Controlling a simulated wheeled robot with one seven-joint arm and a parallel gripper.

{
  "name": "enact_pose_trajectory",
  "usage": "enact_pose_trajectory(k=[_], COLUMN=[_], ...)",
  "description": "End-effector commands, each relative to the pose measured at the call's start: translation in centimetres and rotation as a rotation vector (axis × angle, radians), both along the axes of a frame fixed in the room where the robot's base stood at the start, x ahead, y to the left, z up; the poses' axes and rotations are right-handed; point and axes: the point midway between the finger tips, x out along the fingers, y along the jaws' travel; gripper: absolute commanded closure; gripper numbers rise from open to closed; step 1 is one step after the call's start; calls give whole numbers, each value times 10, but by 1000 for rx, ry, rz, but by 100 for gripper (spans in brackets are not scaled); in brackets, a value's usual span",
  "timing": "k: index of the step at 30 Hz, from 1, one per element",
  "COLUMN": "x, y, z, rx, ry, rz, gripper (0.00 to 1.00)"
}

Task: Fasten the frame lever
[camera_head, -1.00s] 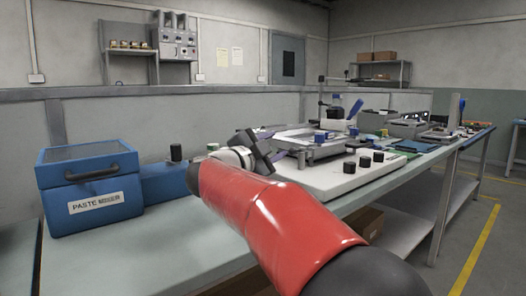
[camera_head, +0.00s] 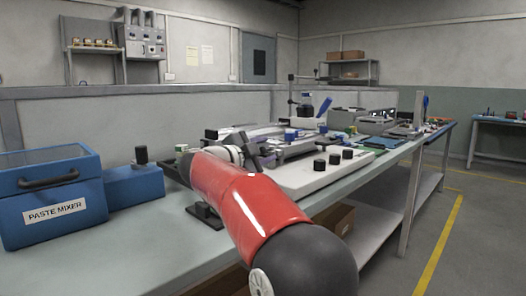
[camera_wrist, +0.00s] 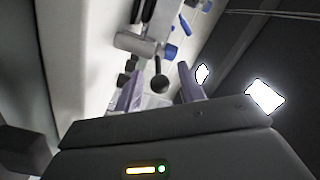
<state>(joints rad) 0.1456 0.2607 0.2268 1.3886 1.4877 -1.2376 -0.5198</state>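A dark ball knob (camera_wrist: 160,84) on a short stem, which looks like the frame lever, shows in the wrist view. It lies between and beyond the two pale purple fingers of my gripper (camera_wrist: 160,74). The fingers are apart with a gap, and I see nothing gripped. A pale grey cylindrical part (camera_wrist: 134,43) is just beyond the knob. In the head view the white-based machine (camera_head: 300,180) with its frame stands on the bench. My red arm reaches toward its left end and hides most of my gripper and the lever there.
A blue paste mixer (camera_head: 55,208) stands at the left of the bench (camera_head: 150,240). Black knobs (camera_head: 333,158) stick up along the machine's front. More equipment (camera_head: 375,122) crowds the far bench. The floor (camera_head: 470,215) at the right is clear.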

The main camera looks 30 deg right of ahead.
Motion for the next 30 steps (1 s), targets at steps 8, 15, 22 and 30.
enact_pose_trajectory(k=[8,15,22,30], x=[0,0,7,13], y=[0,0,3,6], z=[0,0,6,3], rx=[0,1,2,1], ry=[0,1,6,3], rz=[0,-2,-103,-253], gripper=[81,100,100,100])
